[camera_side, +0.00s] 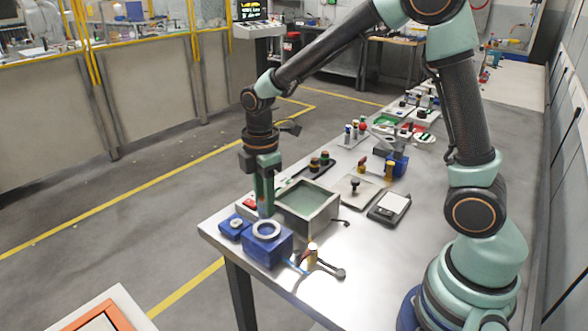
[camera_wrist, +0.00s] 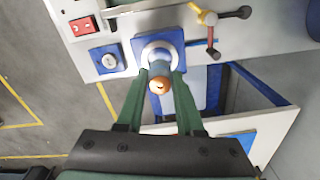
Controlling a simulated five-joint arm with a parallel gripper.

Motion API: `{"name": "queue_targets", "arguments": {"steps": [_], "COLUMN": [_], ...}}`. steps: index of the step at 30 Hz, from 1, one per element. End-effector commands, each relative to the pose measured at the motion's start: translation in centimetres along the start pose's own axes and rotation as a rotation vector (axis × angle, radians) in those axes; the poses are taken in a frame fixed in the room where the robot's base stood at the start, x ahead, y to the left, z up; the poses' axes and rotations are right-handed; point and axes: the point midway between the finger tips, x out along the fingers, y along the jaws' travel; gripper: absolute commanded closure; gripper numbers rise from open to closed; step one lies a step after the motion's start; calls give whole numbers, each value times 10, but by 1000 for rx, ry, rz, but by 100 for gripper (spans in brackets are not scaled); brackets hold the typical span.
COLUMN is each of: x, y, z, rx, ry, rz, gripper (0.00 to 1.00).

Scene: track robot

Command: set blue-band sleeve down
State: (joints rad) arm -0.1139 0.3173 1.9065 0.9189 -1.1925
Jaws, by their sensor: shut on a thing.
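My gripper (camera_side: 265,200) points straight down near the table's left front corner. Its green fingers are shut on the sleeve (camera_side: 266,210), which shows as a narrow bluish piece between the fingertips. In the wrist view the gripper (camera_wrist: 160,80) holds the sleeve (camera_wrist: 159,87) by its sides, with its copper-coloured end facing the camera. The sleeve is just behind a blue block with a pale ring (camera_side: 267,229) on top in the side view. That ringed block (camera_wrist: 172,41) lies just beyond the sleeve in the wrist view. I cannot tell whether they touch. The blue band is not clear.
An open grey tray (camera_side: 318,222) stands right of the gripper. A small blue block with a round top (camera_side: 233,227) and a red switch (camera_side: 249,204) are to the left. A scale (camera_side: 389,208) lies farther right.

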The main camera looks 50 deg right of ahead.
Motion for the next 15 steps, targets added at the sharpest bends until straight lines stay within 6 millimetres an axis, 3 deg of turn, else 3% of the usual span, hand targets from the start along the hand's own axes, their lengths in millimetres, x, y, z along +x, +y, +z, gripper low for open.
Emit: {"name": "queue_targets", "arguments": {"steps": [10, 15], "x": [39, 48], "y": [0, 0], "z": [0, 0], "rx": [0, 0], "ry": [-1, 0], "rz": [-2, 1], "gripper": [100, 100]}}
